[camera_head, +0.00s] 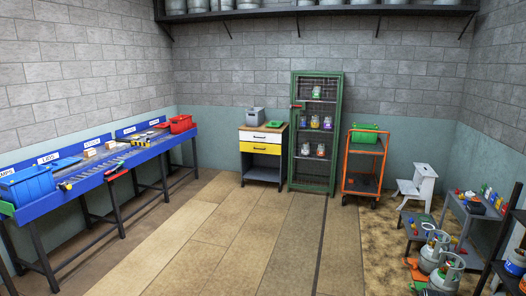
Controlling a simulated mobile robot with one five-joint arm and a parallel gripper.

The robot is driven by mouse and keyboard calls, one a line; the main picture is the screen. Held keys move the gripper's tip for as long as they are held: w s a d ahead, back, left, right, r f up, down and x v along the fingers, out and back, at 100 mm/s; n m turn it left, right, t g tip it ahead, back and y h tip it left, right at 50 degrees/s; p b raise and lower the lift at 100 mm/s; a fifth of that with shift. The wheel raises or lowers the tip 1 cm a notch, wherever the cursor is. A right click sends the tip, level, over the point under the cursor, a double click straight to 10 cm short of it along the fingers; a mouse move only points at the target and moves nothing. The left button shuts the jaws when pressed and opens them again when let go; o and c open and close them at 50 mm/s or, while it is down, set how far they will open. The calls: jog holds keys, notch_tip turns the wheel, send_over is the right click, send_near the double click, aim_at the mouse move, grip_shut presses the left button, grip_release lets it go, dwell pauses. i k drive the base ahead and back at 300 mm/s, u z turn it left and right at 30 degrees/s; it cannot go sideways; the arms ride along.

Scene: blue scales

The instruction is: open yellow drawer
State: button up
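The yellow drawer (261,148) is the lower of two drawer fronts in a small cabinet against the back wall, left of the green cage locker. It looks shut, flush with the white drawer (260,137) above it. A dark handle shows on its front. The cabinet has a wooden top (271,128) and a dark open space below the drawers. My gripper is not in this view.
A long blue workbench (140,153) with bins runs along the left. The green cage locker (307,179) and an orange trolley (364,168) stand right of the cabinet. A white step stool (423,180), grey benches and gas cylinders (447,273) crowd the right. The middle floor is clear.

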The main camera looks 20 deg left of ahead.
aim_at(245, 146)
jog(key=u, duration=0.2)
jog(key=i, duration=0.85)
jog(key=u, duration=0.6)
jog(key=i, duration=1.9)
jog(key=u, duration=0.95)
jog(key=i, duration=2.85)
jog(key=z, duration=0.15)
jog(key=i, duration=2.55)
jog(key=z, duration=0.35)
jog(key=i, duration=0.9)
jog(key=z, duration=0.3)
